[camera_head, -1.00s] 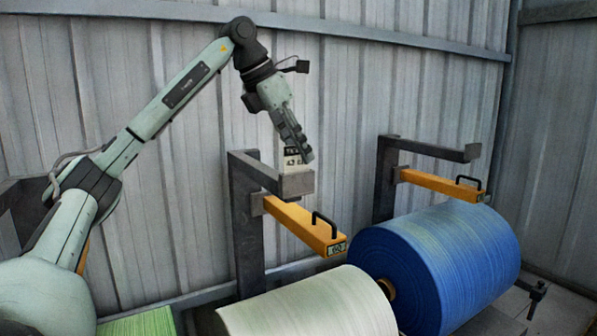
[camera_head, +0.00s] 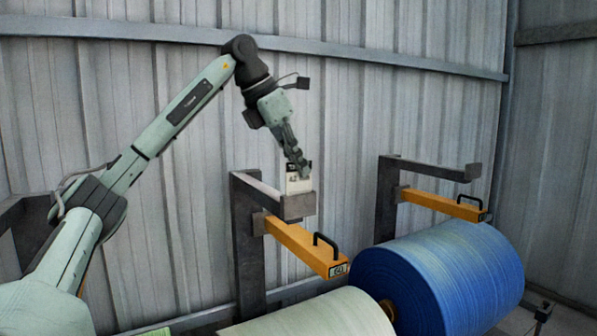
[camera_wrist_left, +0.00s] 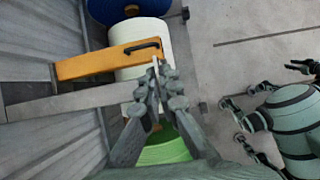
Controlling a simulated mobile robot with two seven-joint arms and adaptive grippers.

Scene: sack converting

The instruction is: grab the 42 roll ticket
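The ticket, a small white card with a dark top band and a partly readable "42" (camera_head: 297,184), stands upright at the end of a grey bracket arm (camera_head: 298,206). My left gripper (camera_head: 302,168) reaches down from above, with its fingers at the ticket's upper right part and partly covering it. In the left wrist view, the fingertips (camera_wrist_left: 160,76) are close together, with the thin pale edge of the ticket (camera_wrist_left: 155,66) at them. Whether they press on it cannot be told. My right gripper is not seen.
A yellow arm with a black handle (camera_head: 300,245) sticks out just below the bracket. A white roll (camera_head: 310,315) and a blue roll (camera_head: 440,280) lie below. A second bracket (camera_head: 430,167) with a yellow arm stands to the right. A corrugated wall (camera_head: 400,100) is behind.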

